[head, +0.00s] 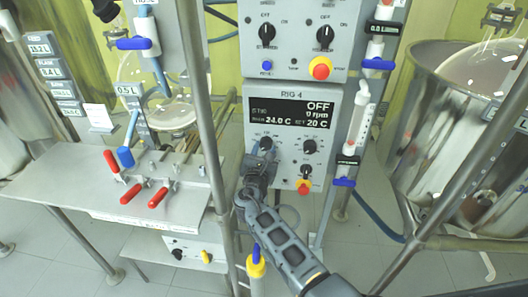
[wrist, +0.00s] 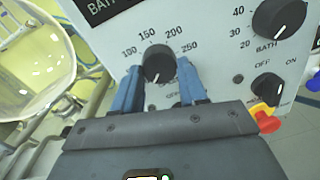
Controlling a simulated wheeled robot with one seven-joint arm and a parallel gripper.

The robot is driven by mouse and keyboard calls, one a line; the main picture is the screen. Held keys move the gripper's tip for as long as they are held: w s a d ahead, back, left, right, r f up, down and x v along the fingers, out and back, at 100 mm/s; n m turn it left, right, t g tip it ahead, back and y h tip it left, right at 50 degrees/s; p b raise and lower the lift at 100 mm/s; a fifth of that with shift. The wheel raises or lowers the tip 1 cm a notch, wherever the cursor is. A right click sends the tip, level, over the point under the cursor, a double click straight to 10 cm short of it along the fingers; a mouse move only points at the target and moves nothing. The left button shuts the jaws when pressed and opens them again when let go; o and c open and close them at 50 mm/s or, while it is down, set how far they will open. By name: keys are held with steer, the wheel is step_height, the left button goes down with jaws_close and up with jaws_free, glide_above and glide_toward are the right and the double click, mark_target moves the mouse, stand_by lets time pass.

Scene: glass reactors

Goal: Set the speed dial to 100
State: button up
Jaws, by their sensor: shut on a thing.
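The speed dial (wrist: 158,63) is a round black knob on the grey RIG 4 panel (wrist: 215,60). Its scale shows 100, 150, 200 and 250 around the top; its white pointer line faces downward in the wrist view. The blue fingers of my gripper (wrist: 157,82) are shut on the dial, one on each side. In the head view my gripper (head: 262,150) is at the left dial, mostly covering it. The panel display (head: 292,112) reads OFF, 0 rpm, bath 24.0 C, set 20 C.
A metal post (head: 207,130) stands left of my arm. A bench (head: 120,180) with red-handled valves is further left.

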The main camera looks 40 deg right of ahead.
steer(key=shift+f, duration=0.1)
steer(key=m+b, duration=0.3)
steer(key=m, duration=0.1)
steer(key=shift+f+b, duration=0.1)
steer(key=shift+b, duration=0.2)
steer(key=m+b, duration=0.3)
steer(key=m, duration=0.1)
steer(key=shift+y+b, duration=0.3)
steer(key=shift+b, duration=0.05)
steer(key=m+b, duration=0.4)
steer(key=m, duration=0.1)
steer(key=shift+m+b, duration=0.3)
steer(key=shift+b, duration=0.05)
steer(key=shift+r+m+b, duration=0.25)
steer(key=shift+m+b, duration=1.1)
steer(key=shift+m, duration=0.25)
steer(key=o, duration=1.1)
steer(key=shift+r, duration=0.1)
steer(key=shift+c, duration=0.2)
steer(key=shift+a, duration=0.1)
